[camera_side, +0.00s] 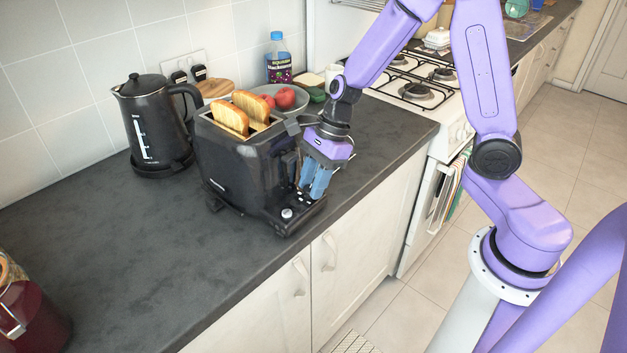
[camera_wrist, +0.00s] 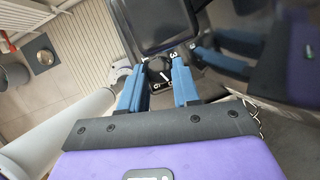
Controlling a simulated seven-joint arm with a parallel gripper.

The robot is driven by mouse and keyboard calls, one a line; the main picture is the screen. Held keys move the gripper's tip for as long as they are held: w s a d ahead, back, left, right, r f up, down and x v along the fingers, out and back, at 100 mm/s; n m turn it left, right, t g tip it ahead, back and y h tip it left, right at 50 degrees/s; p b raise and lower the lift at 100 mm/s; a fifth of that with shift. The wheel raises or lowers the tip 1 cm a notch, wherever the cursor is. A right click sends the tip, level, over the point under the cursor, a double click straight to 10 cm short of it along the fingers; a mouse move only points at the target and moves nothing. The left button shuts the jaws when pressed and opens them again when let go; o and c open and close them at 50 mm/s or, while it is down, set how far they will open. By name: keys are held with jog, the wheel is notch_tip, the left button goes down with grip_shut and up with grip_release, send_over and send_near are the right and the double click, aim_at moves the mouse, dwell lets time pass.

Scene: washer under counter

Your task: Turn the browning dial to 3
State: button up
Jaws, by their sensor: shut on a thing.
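The black toaster (camera_side: 240,165) stands on the counter with two slices of bread (camera_side: 242,113) showing in its slots. My gripper (camera_side: 313,192) reaches down to the low panel at the toaster's front end. In the wrist view, my gripper (camera_wrist: 160,85) has its blue fingers on either side of the small dark browning dial (camera_wrist: 161,73) and is shut on it. White numerals sit around the dial; one looks like a 3 (camera_wrist: 173,56). A pale mark shows on the dial, but which number it points to is unclear. The fingers hide the dial in the side view.
A silver knob (camera_side: 287,213) sits on the same panel, left of my fingers. A black kettle (camera_side: 152,125) stands left of the toaster. A plate with red apples (camera_side: 285,97) and a bottle (camera_side: 278,62) are behind. The counter at front left is mostly clear.

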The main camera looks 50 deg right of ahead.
jog(key=o, duration=0.8)
jog(key=shift+c, duration=0.2)
jog(key=shift+r, duration=0.15)
jog(key=v, duration=1.7)
jog(key=shift+r, duration=0.1)
